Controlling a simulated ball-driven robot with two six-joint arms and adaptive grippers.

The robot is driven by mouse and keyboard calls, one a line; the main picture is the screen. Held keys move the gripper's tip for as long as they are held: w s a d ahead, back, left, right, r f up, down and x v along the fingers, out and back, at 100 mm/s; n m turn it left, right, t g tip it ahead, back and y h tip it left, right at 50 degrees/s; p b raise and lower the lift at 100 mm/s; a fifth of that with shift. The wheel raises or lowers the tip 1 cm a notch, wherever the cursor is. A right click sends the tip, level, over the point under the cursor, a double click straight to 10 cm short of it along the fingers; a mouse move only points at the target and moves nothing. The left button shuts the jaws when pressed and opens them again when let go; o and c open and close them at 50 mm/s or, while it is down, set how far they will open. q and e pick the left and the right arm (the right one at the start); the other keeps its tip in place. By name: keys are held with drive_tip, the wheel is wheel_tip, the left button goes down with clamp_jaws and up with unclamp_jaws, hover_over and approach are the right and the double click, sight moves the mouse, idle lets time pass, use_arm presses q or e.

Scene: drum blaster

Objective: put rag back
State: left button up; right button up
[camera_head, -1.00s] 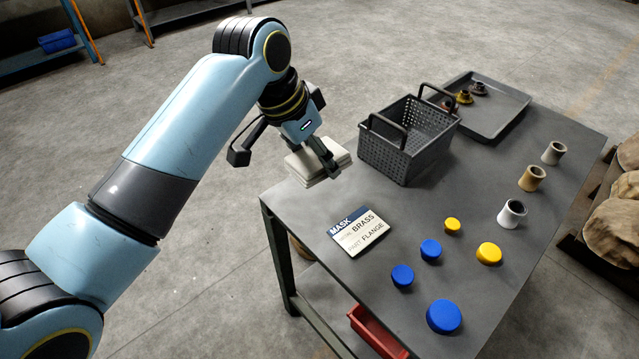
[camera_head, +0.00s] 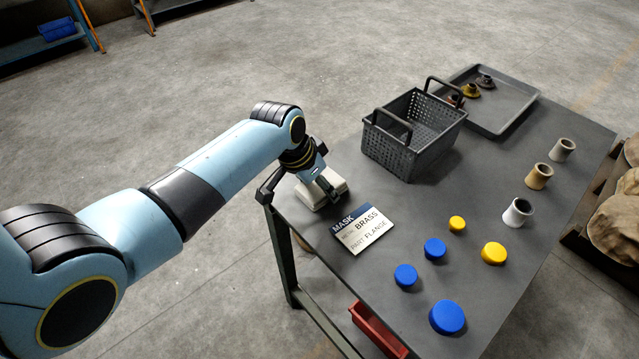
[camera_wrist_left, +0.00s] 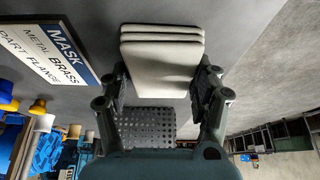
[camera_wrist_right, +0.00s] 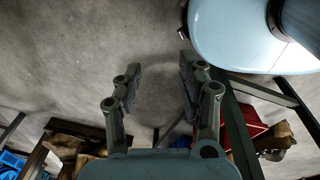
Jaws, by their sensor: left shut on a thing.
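The rag (camera_head: 322,188) is a folded, off-white stack at the near left corner of the grey table (camera_head: 480,180). It looks to be at or just above the tabletop; I cannot tell whether it touches. My left gripper (camera_head: 326,186) is shut on the rag. In the left wrist view the rag (camera_wrist_left: 162,55) shows its layered folds between the fingers of the left gripper (camera_wrist_left: 163,85). My right gripper (camera_wrist_right: 155,75) is open and empty over the floor in the right wrist view. It is not in the head view.
A MASK card (camera_head: 362,228) lies right beside the rag. A dark perforated basket (camera_head: 412,140) stands behind it, and a tray (camera_head: 500,105) with small flanges is at the far end. Blue caps (camera_head: 446,317), yellow caps (camera_head: 494,253) and flared cups (camera_head: 517,212) stand to the right.

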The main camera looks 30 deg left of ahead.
use_arm(q)
drive_tip(key=o, duration=0.8)
drive_tip(key=shift+f, duration=0.1)
drive_tip(key=shift+o, duration=1)
use_arm(e)
drive_tip(key=shift+s+d, duration=0.15)
drive_tip(key=shift+s, duration=0.5)
use_arm(q)
drive_tip(key=shift+r, duration=0.35)
drive_tip(key=p+v, duration=0.2)
drive_tip(key=v, duration=0.9)
drive_tip(key=shift+r+p, duration=0.3)
drive_tip(key=shift+p, duration=0.1)
use_arm(e)
drive_tip(key=r, duration=0.2)
drive_tip(key=shift+w+r, duration=0.25)
drive_tip(key=shift+r, duration=0.15)
use_arm(q)
drive_tip(key=shift+s+a, duration=0.1)
drive_tip(key=shift+s, duration=0.1)
